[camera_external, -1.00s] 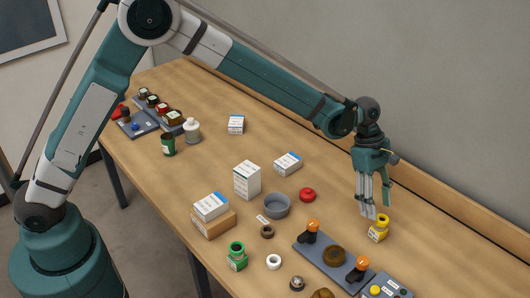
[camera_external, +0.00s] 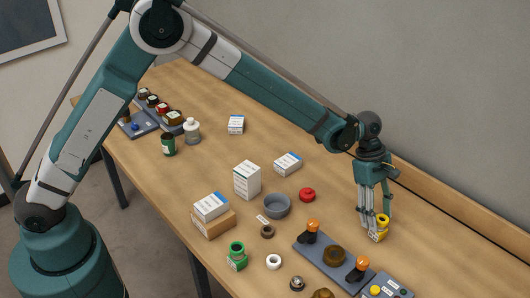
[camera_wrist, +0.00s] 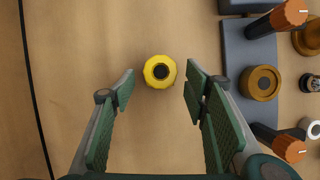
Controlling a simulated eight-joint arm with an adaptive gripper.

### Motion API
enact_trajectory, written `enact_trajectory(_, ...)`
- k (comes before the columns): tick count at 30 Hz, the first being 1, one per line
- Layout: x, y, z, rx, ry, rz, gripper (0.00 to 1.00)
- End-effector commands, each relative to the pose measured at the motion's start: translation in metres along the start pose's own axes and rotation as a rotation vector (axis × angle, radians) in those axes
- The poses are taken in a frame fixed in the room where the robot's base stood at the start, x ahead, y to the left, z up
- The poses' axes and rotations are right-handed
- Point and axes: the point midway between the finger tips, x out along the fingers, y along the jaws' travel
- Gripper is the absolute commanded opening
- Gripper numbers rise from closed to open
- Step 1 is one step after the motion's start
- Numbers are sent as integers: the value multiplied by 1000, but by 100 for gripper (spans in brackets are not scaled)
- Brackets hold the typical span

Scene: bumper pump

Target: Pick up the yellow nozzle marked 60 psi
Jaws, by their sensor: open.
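The yellow nozzle (camera_external: 382,222) stands on the table near its back edge, at the right of the external view. In the wrist view the yellow nozzle (camera_wrist: 160,72) is seen from above, with a dark hole in its middle. My gripper (camera_external: 374,232) points down at the nozzle, its fingers low around it. In the wrist view my gripper (camera_wrist: 158,88) is open, with green-padded fingers to the left and right of the nozzle and gaps on both sides. Its marking cannot be read.
A grey plate (camera_external: 325,259) with orange-topped clamps lies close to the nozzle; in the wrist view the plate (camera_wrist: 235,45) is right of the right finger. A red ring (camera_external: 307,195) and grey bowl (camera_external: 277,206) stand farther left.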

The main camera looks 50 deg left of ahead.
Motion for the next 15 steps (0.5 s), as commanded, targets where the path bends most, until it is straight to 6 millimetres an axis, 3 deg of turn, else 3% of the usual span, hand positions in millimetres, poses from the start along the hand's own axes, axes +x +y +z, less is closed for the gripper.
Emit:
enact_trajectory(7,28,0,-1,0,0,0,45)
enact_trajectory(15,36,0,-1,0,0,0,45)
